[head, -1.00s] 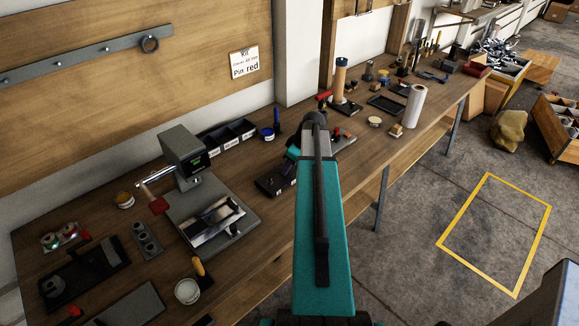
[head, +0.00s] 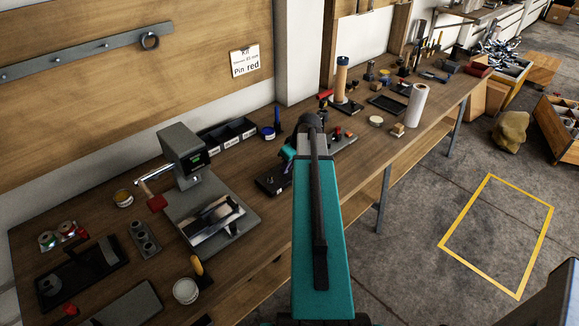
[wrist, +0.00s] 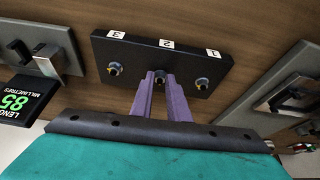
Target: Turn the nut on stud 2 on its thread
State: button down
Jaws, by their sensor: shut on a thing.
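The black stud block (wrist: 150,52) lies on the bench in the wrist view, with white labels 3, 2 and 1 upside down along its far edge. The stud at label 3 (wrist: 114,69) and the stud at label 1 (wrist: 202,83) stand free on either side of my fingers. My gripper (wrist: 160,76) has its purple fingers at the middle stud, by label 2, shut on the nut there. The fingertips hide most of stud 2 and its nut. In the head view the block (head: 268,184) is partly hidden behind my arm.
In the head view a press-like gauge (head: 183,150) and dark bins (head: 228,134) stand nearby.

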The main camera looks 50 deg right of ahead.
jog(key=shift+w+r+m, duration=0.1)
jog(key=shift+w+m, duration=0.05)
jog(key=shift+m, duration=0.25)
dwell(1.1)
jog(key=c, duration=1.7)
grip_release()
jog(key=shift+a+b+v, duration=0.15)
jog(key=shift+b+v, duration=0.6)
jog(key=shift+v, duration=2.7)
jog(key=shift+a+b+v, duration=0.1)
jog(key=shift+b+v, duration=0.65)
jog(key=shift+v, duration=2.7)
